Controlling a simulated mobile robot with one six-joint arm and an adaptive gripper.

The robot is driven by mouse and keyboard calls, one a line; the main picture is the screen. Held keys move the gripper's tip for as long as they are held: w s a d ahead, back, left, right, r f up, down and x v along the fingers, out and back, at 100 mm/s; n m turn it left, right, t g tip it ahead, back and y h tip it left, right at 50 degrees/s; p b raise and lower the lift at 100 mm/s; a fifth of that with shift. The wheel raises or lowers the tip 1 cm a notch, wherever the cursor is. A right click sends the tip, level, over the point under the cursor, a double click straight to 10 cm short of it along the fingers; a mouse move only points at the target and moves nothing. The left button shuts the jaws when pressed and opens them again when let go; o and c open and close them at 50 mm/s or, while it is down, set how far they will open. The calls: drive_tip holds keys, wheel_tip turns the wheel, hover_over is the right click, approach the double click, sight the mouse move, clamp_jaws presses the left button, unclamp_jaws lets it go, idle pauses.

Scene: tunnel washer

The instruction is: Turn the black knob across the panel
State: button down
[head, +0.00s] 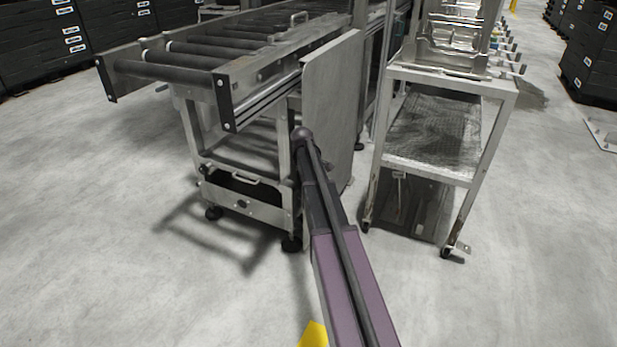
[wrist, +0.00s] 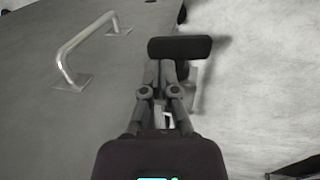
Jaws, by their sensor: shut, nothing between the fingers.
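In the wrist view a black bar-shaped knob (wrist: 180,48) stands crosswise, near the right edge of a grey panel (wrist: 85,115). My gripper (wrist: 166,75) is shut and empty, its fingers together just below the knob in the picture. I cannot tell whether the fingertips touch it. In the head view my arm reaches up toward the front of the roller conveyor (head: 215,75), and my gripper is hidden behind the arm. I cannot make out the knob for certain there.
A bent metal handle (wrist: 75,50) sits on the panel, left of the knob. A grey upright plate (head: 330,105) stands at the conveyor's side. A metal wheeled cart (head: 440,175) stands to the right. The floor in front is open.

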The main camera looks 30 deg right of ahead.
drive_tip(key=p+v, duration=0.9)
drive_tip(key=v, duration=0.1)
idle(0.4)
drive_tip(key=shift+d, duration=0.1)
idle(0.3)
drive_tip(key=s+d+f+n+t+y+b, duration=0.1)
drive_tip(key=s+d+f+t+y+b, duration=0.1)
drive_tip(key=s+d+t+y+b, duration=0.3)
drive_tip(key=shift+s+t+y+b, duration=0.5)
drive_tip(key=shift+t+b, duration=0.5)
drive_tip(key=shift+b, duration=0.25)
drive_tip(key=shift+w+a+f, duration=0.15)
drive_tip(key=shift+f, duration=0.1)
drive_tip(key=b+x, duration=0.7)
drive_tip(key=x, duration=0.3)
drive_tip(key=shift+f, duration=0.1)
drive_tip(key=shift+w+d+f+b, duration=0.1)
drive_tip(key=shift+d+f+b, duration=0.1)
drive_tip(key=shift+f+b, duration=0.75)
drive_tip(key=shift+w+d+f+b, duration=0.1)
drive_tip(key=shift+d+f+b, duration=0.1)
drive_tip(key=shift+f+b, duration=0.7)
